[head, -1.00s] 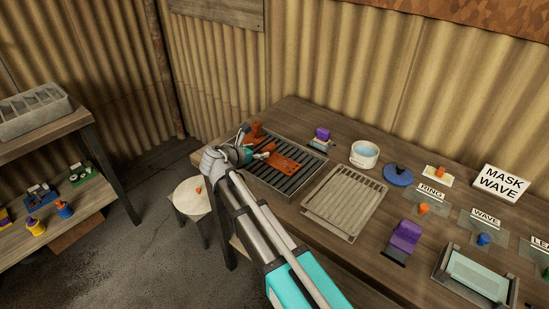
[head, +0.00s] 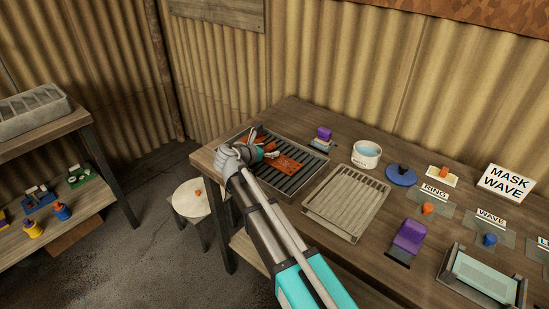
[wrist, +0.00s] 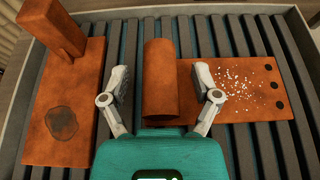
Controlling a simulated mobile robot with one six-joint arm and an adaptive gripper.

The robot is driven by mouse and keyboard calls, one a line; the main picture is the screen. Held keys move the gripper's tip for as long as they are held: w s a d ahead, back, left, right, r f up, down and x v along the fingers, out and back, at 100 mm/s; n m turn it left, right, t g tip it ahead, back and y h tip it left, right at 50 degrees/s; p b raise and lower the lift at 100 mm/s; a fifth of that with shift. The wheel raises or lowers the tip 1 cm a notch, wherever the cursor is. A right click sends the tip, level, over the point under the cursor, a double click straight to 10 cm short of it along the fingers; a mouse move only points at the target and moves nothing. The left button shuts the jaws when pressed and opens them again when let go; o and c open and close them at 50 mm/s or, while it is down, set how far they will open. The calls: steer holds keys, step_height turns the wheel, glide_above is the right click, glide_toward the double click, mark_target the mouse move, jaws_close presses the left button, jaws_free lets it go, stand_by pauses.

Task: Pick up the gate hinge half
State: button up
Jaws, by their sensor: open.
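The gate hinge half (wrist: 225,92) is a rusty orange plate with a thick round barrel along its left end. Its right end has dark holes, and white specks dot the plate. It lies on a dark slatted rack (wrist: 266,30); in the head view, the plate (head: 288,163) shows just right of my gripper (head: 262,148). In the wrist view, my gripper (wrist: 160,80) is open and empty, one finger on each side of the barrel. The right finger is over the plate. I cannot tell how far the fingertips are above the rack.
Another rusty piece (wrist: 62,110), with an upright post and a dark stain, lies close to the left finger. A pale slatted tray (head: 347,203), a purple block (head: 324,134) and a white pot (head: 366,154) stand nearby. A stool (head: 192,199) is beside the bench.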

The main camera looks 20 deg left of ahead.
stand_by(0.3)
jaws_close()
stand_by(0.3)
